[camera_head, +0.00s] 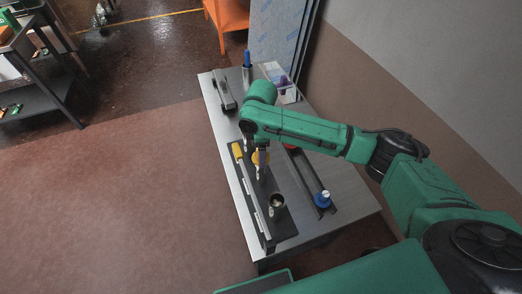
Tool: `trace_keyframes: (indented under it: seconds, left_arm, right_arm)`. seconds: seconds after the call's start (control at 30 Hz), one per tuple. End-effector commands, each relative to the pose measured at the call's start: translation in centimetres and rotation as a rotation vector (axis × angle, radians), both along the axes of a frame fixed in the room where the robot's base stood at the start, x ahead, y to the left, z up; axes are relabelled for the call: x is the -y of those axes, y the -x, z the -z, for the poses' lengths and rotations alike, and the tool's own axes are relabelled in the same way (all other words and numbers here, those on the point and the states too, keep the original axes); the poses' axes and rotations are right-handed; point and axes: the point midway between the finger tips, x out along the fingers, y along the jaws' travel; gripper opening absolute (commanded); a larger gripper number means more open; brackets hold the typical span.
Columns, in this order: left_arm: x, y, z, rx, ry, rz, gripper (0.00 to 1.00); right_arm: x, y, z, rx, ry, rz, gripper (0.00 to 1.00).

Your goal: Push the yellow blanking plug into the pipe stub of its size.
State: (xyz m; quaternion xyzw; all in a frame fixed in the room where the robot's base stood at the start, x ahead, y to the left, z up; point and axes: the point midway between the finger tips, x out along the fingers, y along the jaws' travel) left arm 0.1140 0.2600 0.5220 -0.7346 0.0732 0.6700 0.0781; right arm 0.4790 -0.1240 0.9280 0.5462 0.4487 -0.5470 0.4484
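My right arm comes in from the right over the table. My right gripper (256,162) points down over a dark board (286,228) on the table's left side. A yellow round piece (265,157), possibly the yellow blanking plug, shows beside the gripper's fingers and is partly hidden by them. Whether the fingers touch it I cannot tell. A second yellow patch (237,150) lies at the board's far left end. An open metal pipe stub (277,202) stands upright on the near part of the board. Other stubs may be hidden behind my arm. My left gripper is not in view.
A dark narrow rack (310,178) right of the board holds a blue-topped piece (322,198) and a red piece (291,147), partly hidden. A grey tool (224,92), a blue-topped cylinder (247,68) and a clear bin (285,88) stand on the table's (338,180) far end.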

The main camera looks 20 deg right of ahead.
Motion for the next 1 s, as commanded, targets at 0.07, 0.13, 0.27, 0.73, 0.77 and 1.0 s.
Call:
trace_keyframes:
  seconds: [0.07,0.13,0.27,0.73,0.77,1.0]
  left_arm:
    - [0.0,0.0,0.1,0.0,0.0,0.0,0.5]
    - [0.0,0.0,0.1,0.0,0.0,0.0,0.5]
    - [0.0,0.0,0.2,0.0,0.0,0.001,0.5]
    - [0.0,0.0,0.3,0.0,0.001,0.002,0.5]
    - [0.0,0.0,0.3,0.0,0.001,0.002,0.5]
    - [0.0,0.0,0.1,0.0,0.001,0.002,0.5]
  right_arm:
    - [0.0,0.0,0.3,-0.001,0.0,0.0,0.14]
    - [0.0,0.0,0.4,-0.001,0.0,0.0,0.14]
    - [0.0,0.0,0.8,-0.001,-0.001,0.0,0.14]
    - [0.0,0.0,1.3,0.0,0.0,0.0,1.0]
    - [0.0,0.0,1.3,-0.001,0.0,0.0,1.0]
    - [0.0,0.0,1.1,-0.001,0.0,0.0,1.0]
